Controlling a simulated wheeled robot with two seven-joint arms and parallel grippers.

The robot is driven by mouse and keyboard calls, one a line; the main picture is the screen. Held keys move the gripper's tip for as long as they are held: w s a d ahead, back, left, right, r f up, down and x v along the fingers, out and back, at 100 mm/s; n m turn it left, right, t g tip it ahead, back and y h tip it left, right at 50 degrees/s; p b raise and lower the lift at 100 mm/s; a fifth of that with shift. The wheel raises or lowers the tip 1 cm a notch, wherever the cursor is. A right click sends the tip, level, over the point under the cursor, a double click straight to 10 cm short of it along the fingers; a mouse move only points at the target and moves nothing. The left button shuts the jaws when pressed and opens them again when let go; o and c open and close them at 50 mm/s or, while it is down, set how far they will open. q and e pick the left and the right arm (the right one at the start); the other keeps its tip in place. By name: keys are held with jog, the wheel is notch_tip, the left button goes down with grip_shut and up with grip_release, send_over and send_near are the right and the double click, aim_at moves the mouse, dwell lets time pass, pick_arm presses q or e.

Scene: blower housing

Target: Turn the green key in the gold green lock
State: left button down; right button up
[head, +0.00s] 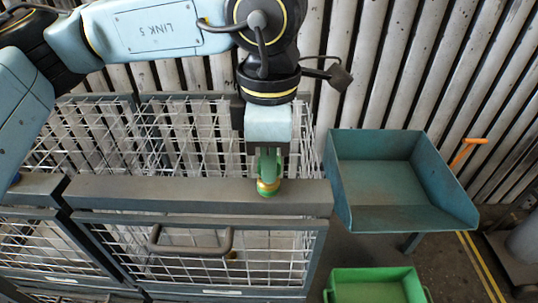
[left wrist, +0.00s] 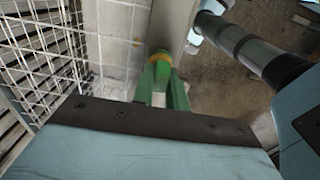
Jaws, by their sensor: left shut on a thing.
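The gold and green lock (head: 267,188) sits on top of the grey front rail of the wire cage, near its right end. The green key stands in it, mostly hidden by my fingers; a green part shows at the fingertips in the left wrist view (left wrist: 160,56), with a gold band by it. My left gripper (head: 268,174) points down from above, its green fingers shut on the key at the lock. The fingers also show in the left wrist view (left wrist: 161,80). How far the key is turned cannot be told. My right gripper is out of view.
The grey rail (head: 190,194) runs along the cage top, with a handle (head: 190,247) on the mesh front below. A blue-green tray (head: 385,180) stands to the right and a green bin (head: 374,287) below it. A slatted wall is behind.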

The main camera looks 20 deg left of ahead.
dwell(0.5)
pick_arm(q)
jog(key=shift+f+m+b, duration=0.15)
jog(key=shift+m+b, duration=0.4)
jog(key=shift+m, duration=0.15)
jog(key=shift+m+b, duration=0.65)
jog(key=shift+m, duration=1.05)
